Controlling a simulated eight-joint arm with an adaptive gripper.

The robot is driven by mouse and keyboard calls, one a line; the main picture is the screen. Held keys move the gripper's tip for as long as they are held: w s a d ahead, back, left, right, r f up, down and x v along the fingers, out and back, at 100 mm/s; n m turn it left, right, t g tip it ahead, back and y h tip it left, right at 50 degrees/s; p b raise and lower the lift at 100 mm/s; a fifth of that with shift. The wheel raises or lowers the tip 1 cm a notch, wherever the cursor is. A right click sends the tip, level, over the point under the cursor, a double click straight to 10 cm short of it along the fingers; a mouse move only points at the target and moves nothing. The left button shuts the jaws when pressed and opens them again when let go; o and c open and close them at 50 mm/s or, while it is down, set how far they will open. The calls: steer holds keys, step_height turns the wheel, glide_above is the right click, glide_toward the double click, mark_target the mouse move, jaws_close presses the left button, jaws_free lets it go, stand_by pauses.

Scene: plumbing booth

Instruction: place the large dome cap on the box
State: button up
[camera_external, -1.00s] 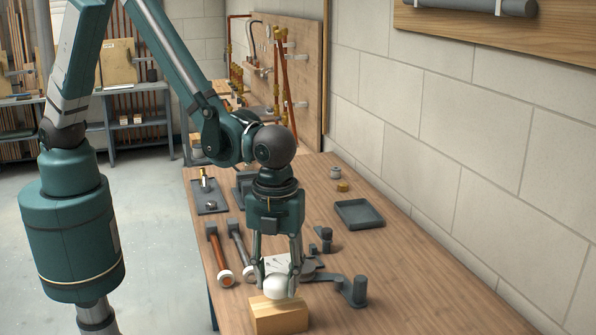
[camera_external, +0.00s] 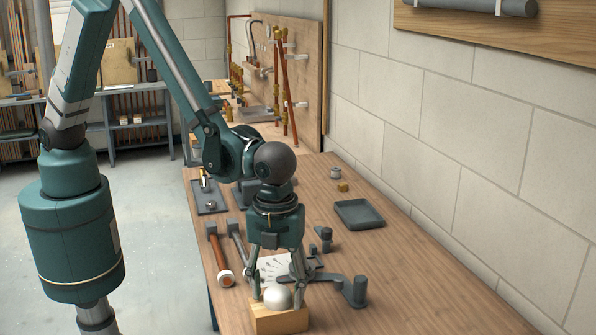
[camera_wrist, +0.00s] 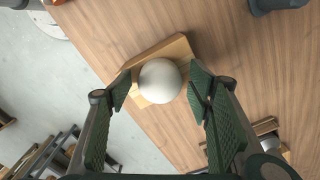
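The large white dome cap (camera_external: 278,299) rests on the light wooden box (camera_external: 281,321) near the front of the bench. In the wrist view the cap (camera_wrist: 160,81) is a smooth white dome over the box (camera_wrist: 176,50), whose edges show around it. My gripper (camera_external: 278,300) is low over the box, with one finger on each side of the cap. In the wrist view my gripper (camera_wrist: 161,90) is open, with gaps between both fingers and the cap. The cap's underside is hidden.
A grey bracket with a post (camera_external: 359,291) lies right of the box, and a white sheet (camera_external: 270,267) behind it. A pipe tool with a white end (camera_external: 224,277) lies to the left. A grey tray (camera_external: 358,214) is farther back. The bench's right front is clear.

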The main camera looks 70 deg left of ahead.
mark_target(278, 285)
steer(key=shift+r, duration=0.1)
stand_by(0.3)
step_height(278, 285, up, 12)
stand_by(0.8)
stand_by(0.6)
steer(key=w+a+r+n+t, duration=0.1)
steer(key=a+r+n, duration=0.35)
steer(key=a, duration=0.55)
steer(key=w+a+r+n+t+h, duration=0.1)
steer(key=a+r+n, duration=0.2)
steer(key=a+r, duration=0.5)
steer(key=w+a+r+n+t, duration=0.1)
steer(key=w+a+r+n, duration=0.2)
steer(key=a, duration=1)
steer(key=s+a+r+n+t, duration=0.1)
steer(key=s+a+n, duration=0.3)
steer(key=a, duration=0.4)
steer(key=s+a+n+t, duration=0.1)
steer(key=s+a+n, duration=0.4)
steer(key=a, duration=0.4)
steer(key=s+a+r+n+t+y, duration=0.1)
steer(key=s+a+n, duration=0.3)
steer(key=a, duration=0.4)
steer(key=shift+s+a+r+t, duration=0.3)
steer(key=shift+s+a+t, duration=0.1)
steer(key=shift+s+t, duration=0.25)
